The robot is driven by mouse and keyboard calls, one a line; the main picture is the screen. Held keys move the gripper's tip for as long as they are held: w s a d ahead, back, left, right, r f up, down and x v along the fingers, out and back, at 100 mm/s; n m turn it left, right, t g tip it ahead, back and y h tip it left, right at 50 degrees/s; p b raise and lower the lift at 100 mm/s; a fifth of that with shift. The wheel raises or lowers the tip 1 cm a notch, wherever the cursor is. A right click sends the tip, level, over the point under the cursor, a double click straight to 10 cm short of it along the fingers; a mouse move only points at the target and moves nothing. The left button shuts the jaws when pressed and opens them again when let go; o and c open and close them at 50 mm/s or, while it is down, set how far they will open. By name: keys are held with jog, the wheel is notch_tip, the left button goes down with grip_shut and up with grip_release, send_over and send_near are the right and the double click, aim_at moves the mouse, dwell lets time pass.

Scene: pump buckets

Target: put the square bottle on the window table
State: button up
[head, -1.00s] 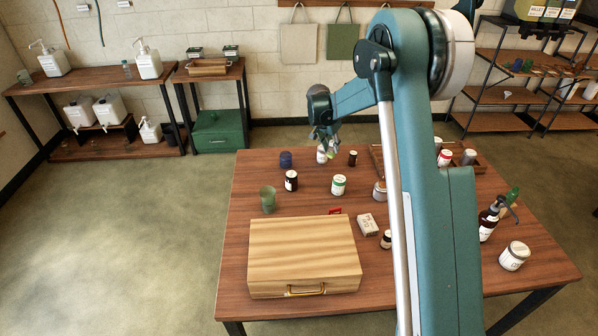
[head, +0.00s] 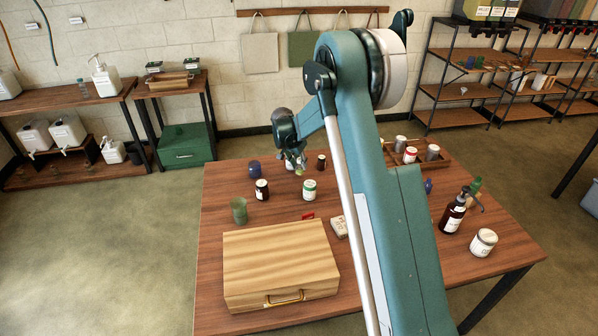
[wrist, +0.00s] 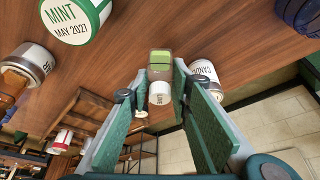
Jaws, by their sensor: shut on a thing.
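From the pictures I cannot tell whether the bottle touches the tabletop. I cannot tell which table is the window table; no window shows.
The wooden table (head: 212,290) holds a wooden case (head: 280,262), a green cup (head: 239,210), a green-labelled jar (head: 309,190), a dark jar (head: 262,189) and a pump bottle (head: 457,210). A side table (head: 75,98) with white containers stands at the left wall. Shelves (head: 465,90) stand back right.

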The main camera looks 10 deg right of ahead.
aim_at(300, 170)
jog(key=shift+f, duration=0.1)
jog(key=shift+f, duration=1.85)
jog(key=shift+f+b, duration=0.15)
jog(key=shift+b, duration=0.2)
jog(key=o, duration=0.9)
jog(key=p+v, duration=0.1)
jog(key=v, duration=1.1)
jog(key=shift+r+p, duration=0.2)
jog(key=shift+p, duration=0.15)
